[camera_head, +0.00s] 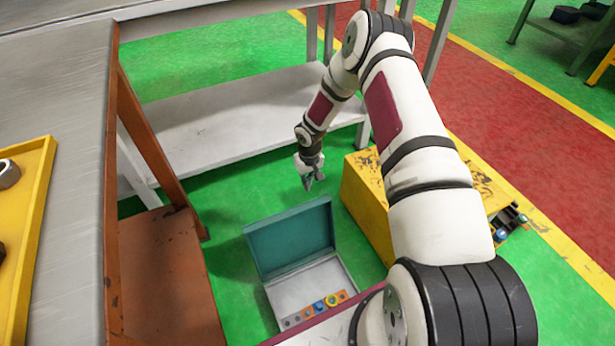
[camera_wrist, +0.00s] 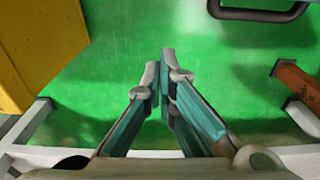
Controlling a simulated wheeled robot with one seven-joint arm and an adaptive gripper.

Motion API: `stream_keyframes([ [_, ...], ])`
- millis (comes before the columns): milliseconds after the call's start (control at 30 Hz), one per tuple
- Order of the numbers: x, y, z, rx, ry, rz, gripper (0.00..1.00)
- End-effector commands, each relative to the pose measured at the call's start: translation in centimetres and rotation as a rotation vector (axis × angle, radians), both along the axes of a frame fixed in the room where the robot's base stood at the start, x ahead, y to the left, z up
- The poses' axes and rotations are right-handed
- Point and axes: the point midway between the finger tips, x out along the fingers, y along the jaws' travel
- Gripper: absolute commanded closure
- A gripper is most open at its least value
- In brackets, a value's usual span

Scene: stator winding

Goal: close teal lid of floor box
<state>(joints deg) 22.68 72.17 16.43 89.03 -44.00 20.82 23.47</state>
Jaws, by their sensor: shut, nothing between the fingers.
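The floor box (camera_head: 318,282) stands on the green floor, and its teal lid (camera_head: 291,238) is raised, standing up at the box's far side. Several small coloured parts (camera_head: 320,307) sit in a row along its near side. My gripper (camera_head: 308,184) is above and beyond the lid's far side in the head view, pointing down and apart from it. In the wrist view my gripper (camera_wrist: 164,80) is shut with nothing between its fingertips, over green floor. The lid itself is not clearly recognisable in the wrist view; a dark handle-like bar (camera_wrist: 262,13) shows at the top.
A yellow cabinet (camera_head: 366,195) stands right of the box, and it appears at left in the wrist view (camera_wrist: 35,45). A white low shelf (camera_head: 230,125) is behind. An orange-brown stand (camera_head: 165,275) and a metal table (camera_head: 60,90) are at left. Green floor is clear around the lid.

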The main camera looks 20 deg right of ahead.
Motion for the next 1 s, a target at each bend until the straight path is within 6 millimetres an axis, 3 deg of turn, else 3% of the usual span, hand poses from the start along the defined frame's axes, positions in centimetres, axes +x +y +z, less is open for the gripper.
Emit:
stream_keyframes([
  [33,0.0,0.0,-1.2,0.001,0.001,-0.001,1.00],
  [400,-3.4,0.0,0.2,-0.001,-0.001,0.001,1.00],
  [1000,-3.8,0.0,0.5,0.000,0.000,0.000,1.00],
])
